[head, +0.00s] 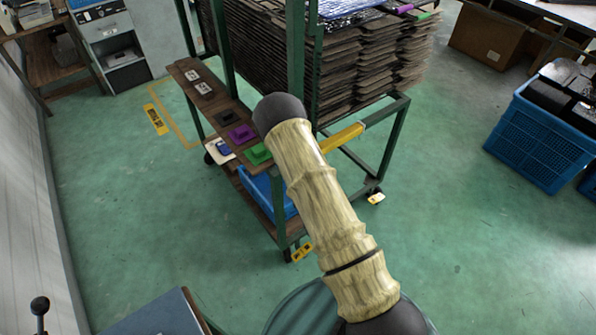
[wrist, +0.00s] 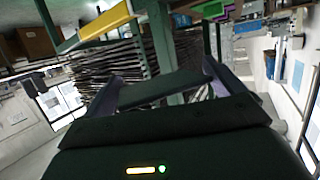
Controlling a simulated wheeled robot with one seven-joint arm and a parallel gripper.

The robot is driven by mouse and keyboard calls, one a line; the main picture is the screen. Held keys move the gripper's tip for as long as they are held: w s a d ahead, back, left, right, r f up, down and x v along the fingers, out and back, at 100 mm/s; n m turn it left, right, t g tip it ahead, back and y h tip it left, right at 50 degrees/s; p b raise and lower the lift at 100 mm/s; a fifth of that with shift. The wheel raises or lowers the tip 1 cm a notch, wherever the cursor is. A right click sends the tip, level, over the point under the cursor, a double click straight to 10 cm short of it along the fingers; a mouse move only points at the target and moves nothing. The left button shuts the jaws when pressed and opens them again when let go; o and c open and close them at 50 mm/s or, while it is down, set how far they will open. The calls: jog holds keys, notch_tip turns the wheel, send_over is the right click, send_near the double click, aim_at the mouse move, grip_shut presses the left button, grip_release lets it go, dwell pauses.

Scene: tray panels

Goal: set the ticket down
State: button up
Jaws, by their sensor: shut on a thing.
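My gripper (wrist: 163,90) shows in the wrist view, its two fingers standing apart on either side of a dark flat piece. This piece, which I take to be the ticket (wrist: 160,89), lies crosswise between the fingers and is held by them. Its face and any markings cannot be made out. In the head view my arm hides the gripper and the ticket. The arm's dark end is over the near side of a green rack (head: 297,60), by a narrow wooden shelf (head: 184,72).
The shelf bears pale cards (head: 204,88), a black holder (head: 227,117), a purple holder (head: 241,133) and a green holder (head: 258,153). A yellow bar (head: 342,137) is on the rack's lower rail. Blue crates (head: 540,145) stand right. Green floor is open left.

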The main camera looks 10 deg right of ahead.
jog(key=shift+n+y, duration=0.3)
jog(key=r+p, duration=0.5)
jog(key=s+r+p, duration=0.1)
jog(key=r+p, duration=0.1)
jog(key=r, duration=0.1)
jog(key=shift+d+r, duration=0.15)
jog(key=shift+d, duration=0.15)
jog(key=shift+w, duration=0.1)
